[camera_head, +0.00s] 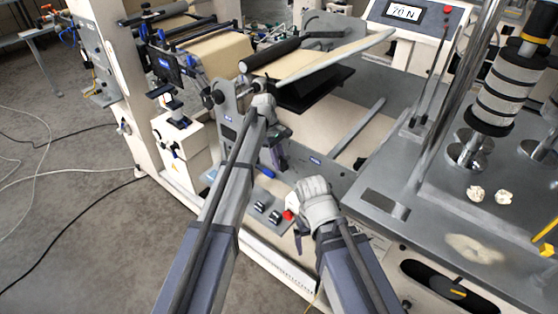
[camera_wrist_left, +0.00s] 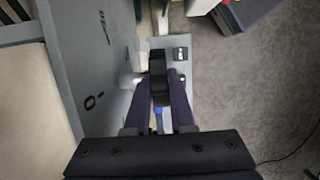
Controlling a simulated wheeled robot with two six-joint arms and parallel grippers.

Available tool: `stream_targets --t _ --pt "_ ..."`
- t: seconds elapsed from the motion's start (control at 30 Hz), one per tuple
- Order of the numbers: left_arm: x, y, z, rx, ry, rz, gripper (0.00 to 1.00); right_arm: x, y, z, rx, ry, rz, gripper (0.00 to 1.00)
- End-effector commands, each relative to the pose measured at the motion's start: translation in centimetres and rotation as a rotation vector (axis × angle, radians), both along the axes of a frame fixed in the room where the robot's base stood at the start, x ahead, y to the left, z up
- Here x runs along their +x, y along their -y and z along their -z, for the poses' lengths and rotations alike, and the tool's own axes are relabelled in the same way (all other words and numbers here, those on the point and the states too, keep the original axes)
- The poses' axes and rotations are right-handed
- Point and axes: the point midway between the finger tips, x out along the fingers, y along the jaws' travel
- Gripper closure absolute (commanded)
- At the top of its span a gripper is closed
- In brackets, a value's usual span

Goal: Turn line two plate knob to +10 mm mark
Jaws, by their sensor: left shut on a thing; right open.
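My left gripper (camera_head: 263,106) is at the grey side plate of the unwind stand in the head view. In the left wrist view its two dark fingers (camera_wrist_left: 158,85) are shut on a black knob (camera_wrist_left: 158,62). A grey plate (camera_wrist_left: 75,60) beside the knob carries a "0" mark with a short line and a second mark further up, too small to read surely. Which mark the knob points at cannot be told. In the head view the knob is hidden behind my left wrist. My right gripper (camera_head: 315,207) is lower, open, near the machine's front switches; its fingertips are hardly visible.
Black switches (camera_head: 268,212) and a red button (camera_head: 288,214) sit beside my right gripper. A kraft web (camera_head: 320,62) and rollers lie above my left gripper. A bench (camera_head: 400,195) with metal weights stands right. A display (camera_head: 403,12) reads about 70 N. Cables cross the floor left.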

Motion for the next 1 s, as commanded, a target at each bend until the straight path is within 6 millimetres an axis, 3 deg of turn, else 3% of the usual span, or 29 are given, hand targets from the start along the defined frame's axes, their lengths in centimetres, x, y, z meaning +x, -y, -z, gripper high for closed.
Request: stream_targets --t 0.5,1.0 --pt "-0.56 0.43 0.0 0.306 0.204 0.003 1.0 -0.01 0.0 -0.78 0.0 0.0 0.0 0.09" --pt "-0.51 0.51 -0.14 0.422 0.281 0.001 1.0 0.0 0.0 -0.46 0.0 0.0 0.0 0.09"
